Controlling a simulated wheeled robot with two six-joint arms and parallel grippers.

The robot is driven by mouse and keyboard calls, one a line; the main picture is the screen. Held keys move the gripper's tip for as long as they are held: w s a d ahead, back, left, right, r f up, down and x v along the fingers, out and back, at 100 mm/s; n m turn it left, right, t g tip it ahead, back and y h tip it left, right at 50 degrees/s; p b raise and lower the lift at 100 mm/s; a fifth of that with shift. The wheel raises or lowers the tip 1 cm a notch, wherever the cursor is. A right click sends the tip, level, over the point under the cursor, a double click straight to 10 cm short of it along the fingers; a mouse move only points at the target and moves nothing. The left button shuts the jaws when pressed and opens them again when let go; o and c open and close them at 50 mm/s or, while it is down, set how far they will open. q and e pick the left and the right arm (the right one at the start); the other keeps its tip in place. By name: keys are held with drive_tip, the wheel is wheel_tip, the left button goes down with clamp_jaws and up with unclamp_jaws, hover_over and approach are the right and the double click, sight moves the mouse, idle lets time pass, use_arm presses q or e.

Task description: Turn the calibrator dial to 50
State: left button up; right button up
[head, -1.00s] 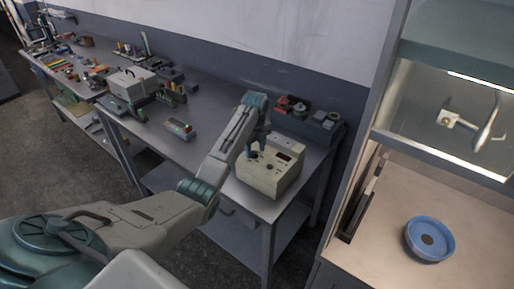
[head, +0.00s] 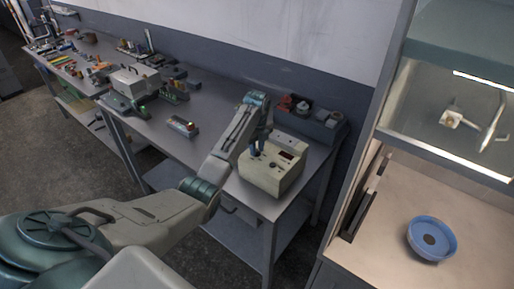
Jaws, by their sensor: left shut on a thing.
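The calibrator (head: 270,178) is a cream box with a sloped front panel and a dark display, near the right end of the grey workbench. My left gripper (head: 256,150) is at the upper left part of its panel, fingers pointing down. It is shut on the calibrator dial, which the fingers hide. The dial's setting and the display's reading are too small to make out. My right gripper is not in view.
A grey bin (head: 312,123) with small parts stands behind the calibrator. A small tray (head: 183,127) and a white case (head: 132,80) stand further left on the bench. A blue round dish (head: 432,240) sits in the lit cabinet at right.

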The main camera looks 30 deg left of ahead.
use_arm(q)
drive_tip(key=n, duration=0.5)
drive_tip(key=shift+n, duration=0.4)
drive_tip(key=n, duration=0.4)
drive_tip(key=shift+n, duration=0.6)
drive_tip(key=shift+f, duration=0.1)
drive_tip(key=o, duration=1)
